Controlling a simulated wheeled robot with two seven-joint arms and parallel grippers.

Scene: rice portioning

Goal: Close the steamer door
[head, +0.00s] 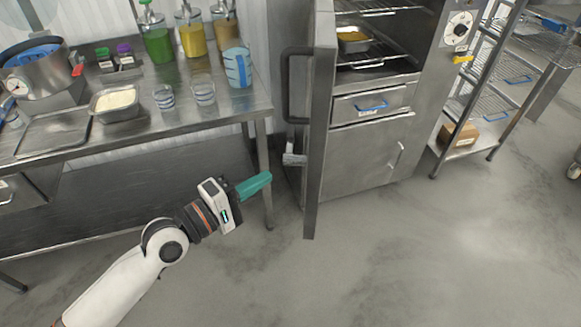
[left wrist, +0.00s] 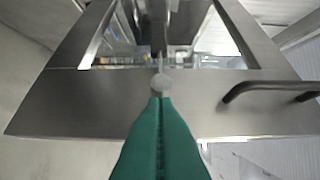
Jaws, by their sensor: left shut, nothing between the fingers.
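The steamer (head: 375,110) stands at the upper middle of the head view. Its steel door (head: 320,130) is swung open toward me, seen nearly edge-on, with a dark handle (head: 290,85) on its left side. A steel pan with yellow food (head: 354,40) sits on a rack inside. My left gripper (head: 262,183), with green fingers, is shut and empty, left of the door's lower part. In the left wrist view the door (left wrist: 60,110) fills the area beyond the fingers, its handle (left wrist: 265,90) at right. Contact with the door cannot be told. My right gripper is out of view.
A steel table (head: 190,118) at left holds a rice pan (head: 115,103), cups, a blue measuring jug (head: 238,67) and sauce bottles. Its leg (head: 264,170) stands close to my left gripper. A wire shelf (head: 480,100) stands right of the steamer. The floor in front is clear.

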